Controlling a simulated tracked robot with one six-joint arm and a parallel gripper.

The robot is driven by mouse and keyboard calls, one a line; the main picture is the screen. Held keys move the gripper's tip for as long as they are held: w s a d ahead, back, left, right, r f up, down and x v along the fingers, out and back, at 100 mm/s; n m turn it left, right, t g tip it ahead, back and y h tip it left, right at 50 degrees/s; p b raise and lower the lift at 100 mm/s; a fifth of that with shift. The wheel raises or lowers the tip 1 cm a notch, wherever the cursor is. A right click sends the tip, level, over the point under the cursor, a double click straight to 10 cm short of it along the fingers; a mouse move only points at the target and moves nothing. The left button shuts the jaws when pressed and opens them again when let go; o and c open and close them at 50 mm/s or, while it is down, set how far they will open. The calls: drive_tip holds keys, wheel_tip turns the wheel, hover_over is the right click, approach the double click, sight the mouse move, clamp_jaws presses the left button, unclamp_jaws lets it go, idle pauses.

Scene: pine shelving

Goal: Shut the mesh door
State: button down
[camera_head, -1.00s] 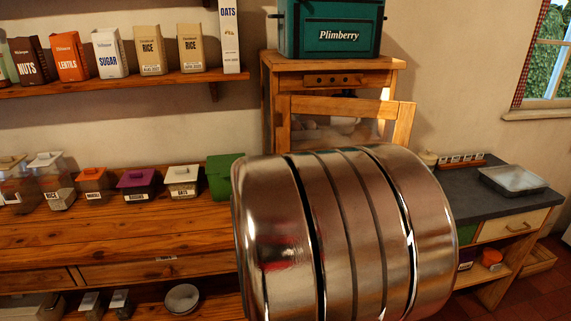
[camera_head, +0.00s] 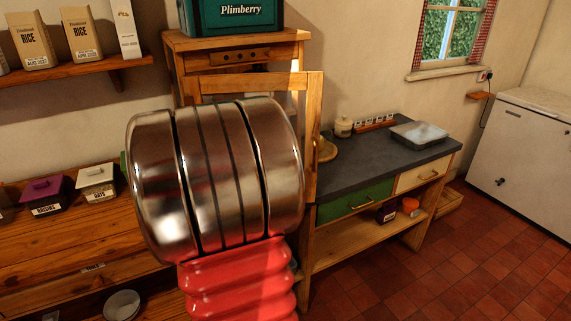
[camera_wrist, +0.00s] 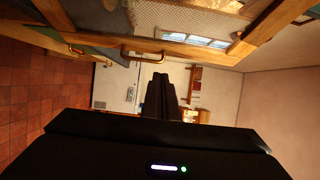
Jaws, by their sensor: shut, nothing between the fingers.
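The mesh door (camera_head: 313,140) shows in the head view as a pine frame in front of the tall cabinet (camera_head: 185,45), its top rail apart from the cabinet's, so it looks ajar. My arm's metal link covers most of its panel. In the wrist view its mesh (camera_wrist: 180,17) and wooden frame (camera_wrist: 190,47) cross the top. My gripper (camera_wrist: 160,80) is shut and empty, its black fingertips just below that frame in the picture. I cannot tell whether they touch it. The gripper is hidden behind my arm in the head view.
A grey-topped counter (camera_head: 365,175) with a green drawer (camera_head: 355,198) stands right of the door. A green Plimberry box (camera_head: 232,18) sits on the cabinet. A wooden bench (camera_head: 60,235) with tubs is at left. A white chest (camera_head: 525,160) stands far right. Tiled floor (camera_head: 430,275) is free.

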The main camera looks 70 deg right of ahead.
approach(309, 140)
drive_tip(key=s+d, duration=0.2)
drive_tip(key=s, duration=0.2)
drive_tip(key=shift+w+d, duration=0.5)
drive_tip(key=shift+d, duration=0.35)
drive_tip(key=shift+w+d, duration=0.45)
drive_tip(key=shift+d, duration=0.35)
drive_tip(key=shift+w, duration=0.1)
